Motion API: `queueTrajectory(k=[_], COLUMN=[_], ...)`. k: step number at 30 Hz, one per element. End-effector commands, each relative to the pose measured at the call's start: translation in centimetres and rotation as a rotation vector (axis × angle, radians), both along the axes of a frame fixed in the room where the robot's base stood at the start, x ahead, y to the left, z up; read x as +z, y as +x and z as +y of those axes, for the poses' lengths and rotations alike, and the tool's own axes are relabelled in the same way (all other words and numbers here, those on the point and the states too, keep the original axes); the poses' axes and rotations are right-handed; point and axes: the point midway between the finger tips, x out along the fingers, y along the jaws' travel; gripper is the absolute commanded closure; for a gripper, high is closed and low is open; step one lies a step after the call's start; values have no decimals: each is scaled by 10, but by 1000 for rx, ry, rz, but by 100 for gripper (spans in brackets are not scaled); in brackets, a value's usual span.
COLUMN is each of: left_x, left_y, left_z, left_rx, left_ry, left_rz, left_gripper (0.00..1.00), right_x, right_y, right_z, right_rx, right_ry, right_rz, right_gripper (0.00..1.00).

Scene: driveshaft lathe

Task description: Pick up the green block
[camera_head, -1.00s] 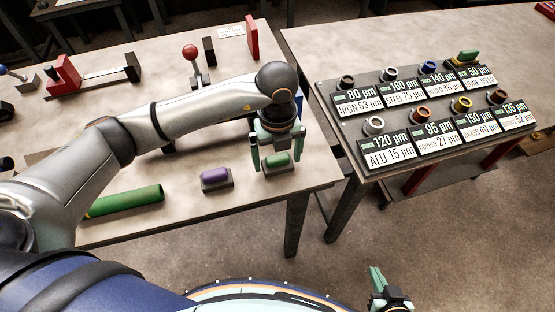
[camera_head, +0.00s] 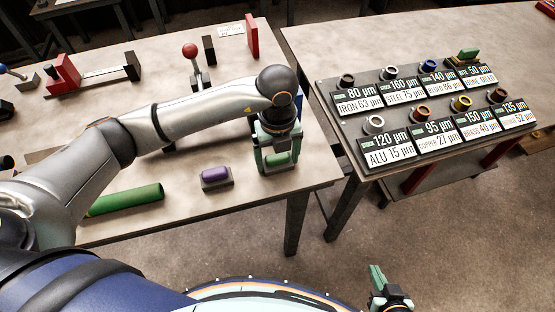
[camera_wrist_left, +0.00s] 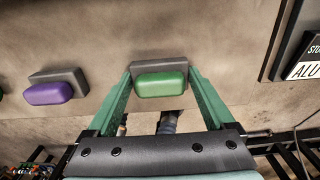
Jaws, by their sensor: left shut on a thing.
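The green block (camera_head: 279,159) sits at its dark grey holder near the front right corner of the left table. My left gripper (camera_head: 277,162) reaches down over it from above, one finger on each side. In the left wrist view the green block (camera_wrist_left: 160,83) lies between the two green fingertips (camera_wrist_left: 160,88), which are shut on it. The holder (camera_wrist_left: 158,66) shows right behind the block; I cannot tell whether the block is clear of it. My right gripper (camera_head: 378,279) is at the bottom right, away from the tables; its fingers appear close together, but their gap is unclear.
A purple block (camera_head: 215,174) in a similar holder stands to the left of the green one. A green cylinder (camera_head: 125,200) lies near the front edge. A rack of labelled rings (camera_head: 375,161) stands on the right table. A gap separates the tables.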

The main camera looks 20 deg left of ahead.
Motion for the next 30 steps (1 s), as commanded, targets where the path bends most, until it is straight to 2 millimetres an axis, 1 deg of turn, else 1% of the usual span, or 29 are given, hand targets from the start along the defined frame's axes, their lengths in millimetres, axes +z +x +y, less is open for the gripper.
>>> queueTrajectory(k=[11, 14, 17, 18, 20, 23, 27, 30], left_x=[4, 11, 24, 31, 42, 63, 97, 107], left_y=[1, 1, 2, 1, -6, -20, -44, -67], left_z=[0, -1, -1, 0, -6, -16, -32, -46], left_rx=[0, 0, 0, -1, -5, -8, -10, -10], left_ry=[-1, -3, -3, -2, -5, -5, -4, -1], left_rz=[-3, -4, -7, -6, -6, -7, -9, -8], left_gripper=[81, 81, 81, 81, 81, 81, 81, 81], right_x=[-1, -3, -6, -7, -7, -8, -9, -6], right_y=[0, 0, 0, 0, 0, 0, 0, 0], right_z=[0, 0, 0, 0, 0, 0, 0, 0], right_rx=[0, 0, 0, 0, 0, 0, 0, 0], right_ry=[0, 0, 0, 0, 0, 0, 0, 0], right_rz=[0, 0, 0, 0, 0, 0, 0, 0], right_gripper=[100, 100, 100, 100, 100, 100, 100, 100])
